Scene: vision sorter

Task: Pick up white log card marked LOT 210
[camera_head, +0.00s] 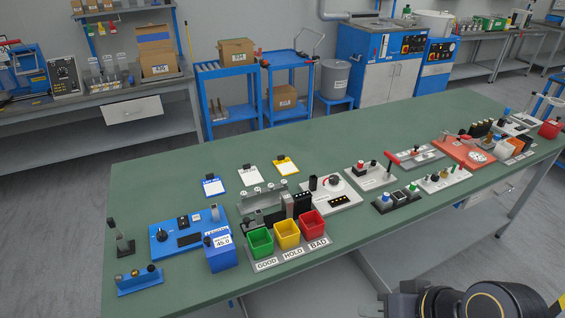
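Three log cards with dark clips lie in a row on the green bench top, at its left half. The white log card (250,176) is the middle one, between a blue-edged card (212,187) on its left and a yellow-edged card (286,166) on its right. The lot marks are too small to read. My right arm shows at the bottom right edge, with what seems to be the gripper (388,302) at its left end, in front of the bench and far from the cards. Its fingers cannot be made out. My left gripper is out of view.
Green, yellow and red bins (287,235) stand at the front edge, before a grey rack (262,203) near the cards. A blue device (187,232) and blue scale-like box (221,252) stand at left. Bench top (160,181) behind the cards is clear.

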